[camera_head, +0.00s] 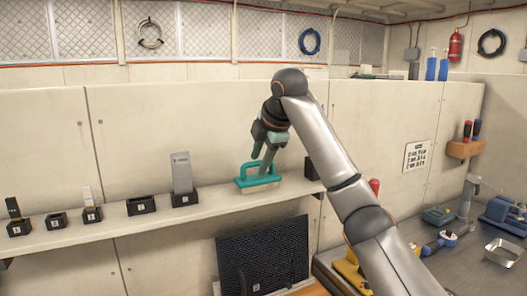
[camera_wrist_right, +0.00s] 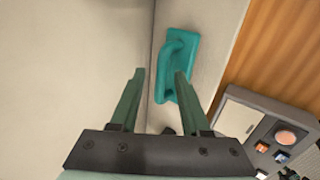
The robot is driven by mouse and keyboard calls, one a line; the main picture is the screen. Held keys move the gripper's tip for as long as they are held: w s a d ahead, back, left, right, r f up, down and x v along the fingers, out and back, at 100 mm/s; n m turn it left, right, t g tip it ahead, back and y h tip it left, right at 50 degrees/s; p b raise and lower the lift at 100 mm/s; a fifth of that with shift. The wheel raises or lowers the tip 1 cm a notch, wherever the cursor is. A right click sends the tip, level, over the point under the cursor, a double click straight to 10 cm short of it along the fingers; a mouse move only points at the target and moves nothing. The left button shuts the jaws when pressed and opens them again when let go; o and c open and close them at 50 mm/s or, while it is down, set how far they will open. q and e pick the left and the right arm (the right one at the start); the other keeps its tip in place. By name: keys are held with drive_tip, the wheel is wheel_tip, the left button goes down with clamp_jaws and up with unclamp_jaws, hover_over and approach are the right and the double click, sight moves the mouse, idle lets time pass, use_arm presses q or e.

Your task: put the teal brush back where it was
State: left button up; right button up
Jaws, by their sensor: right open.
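I cannot tell whether a finger touches the handle. My left gripper is not in view.
Several black numbered holders stand along the shelf to the left; one (camera_head: 141,205) looks empty, another (camera_head: 184,199) holds a grey tool. A dark block (camera_head: 312,169) stands right of the brush. A dark ribbed panel (camera_head: 264,256) is below the shelf. A workbench (camera_head: 462,265) is at right.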

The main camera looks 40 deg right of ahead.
drive_tip(key=v, duration=1.2)
